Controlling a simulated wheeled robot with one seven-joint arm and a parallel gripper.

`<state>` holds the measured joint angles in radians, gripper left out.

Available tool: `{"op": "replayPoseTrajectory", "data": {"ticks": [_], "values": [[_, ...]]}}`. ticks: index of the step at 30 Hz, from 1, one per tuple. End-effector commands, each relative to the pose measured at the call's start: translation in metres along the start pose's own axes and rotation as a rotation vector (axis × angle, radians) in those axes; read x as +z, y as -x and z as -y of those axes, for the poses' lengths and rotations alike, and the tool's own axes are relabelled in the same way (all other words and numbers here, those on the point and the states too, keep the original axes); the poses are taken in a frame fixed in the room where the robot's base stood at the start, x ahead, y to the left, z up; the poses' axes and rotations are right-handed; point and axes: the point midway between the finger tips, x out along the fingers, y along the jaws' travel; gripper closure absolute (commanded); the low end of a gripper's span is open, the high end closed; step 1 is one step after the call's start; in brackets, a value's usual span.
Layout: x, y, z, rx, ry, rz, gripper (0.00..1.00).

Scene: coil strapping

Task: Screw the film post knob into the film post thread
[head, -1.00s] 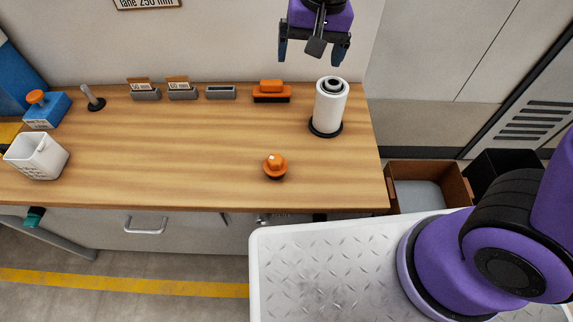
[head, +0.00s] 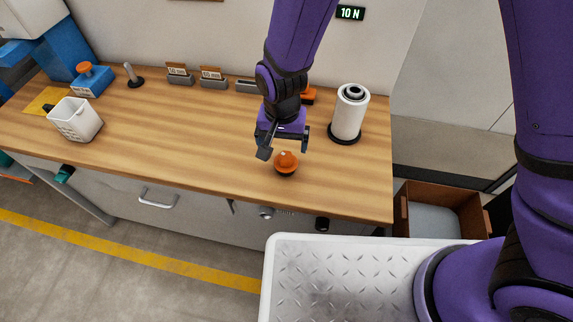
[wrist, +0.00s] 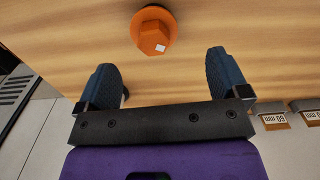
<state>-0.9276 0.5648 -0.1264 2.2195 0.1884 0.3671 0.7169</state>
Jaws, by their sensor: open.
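The orange film post knob (head: 286,161) sits on the wooden bench near its front edge. In the wrist view the knob (wrist: 153,32) shows a round flange, a faceted top and a small white mark. My gripper (head: 285,153) is open and empty, above and slightly behind the knob. In the wrist view its blue fingers (wrist: 165,72) are spread, and the knob lies ahead of them, roughly between their lines. The film post (head: 351,112), carrying a white film roll on a black base, stands upright to the right. Its thread cannot be made out in the dark top opening.
Grey holders with cards (head: 212,77) line the back of the bench (head: 180,130). An orange-handled item (head: 308,95) is partly behind my arm. A white basket (head: 76,120), a blue block with an orange knob (head: 91,80) and a grey peg (head: 133,75) stand left.

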Motion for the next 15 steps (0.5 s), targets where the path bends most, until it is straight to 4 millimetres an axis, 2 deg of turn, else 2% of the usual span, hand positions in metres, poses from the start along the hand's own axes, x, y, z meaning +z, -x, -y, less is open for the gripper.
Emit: {"op": "replayPoseTrajectory", "data": {"ticks": [7, 15], "values": [[-0.001, -0.017, -0.003, 0.002, -0.002, 0.001, 0.07], [-0.003, -0.052, -0.009, 0.002, -0.002, 0.002, 0.07]]}}
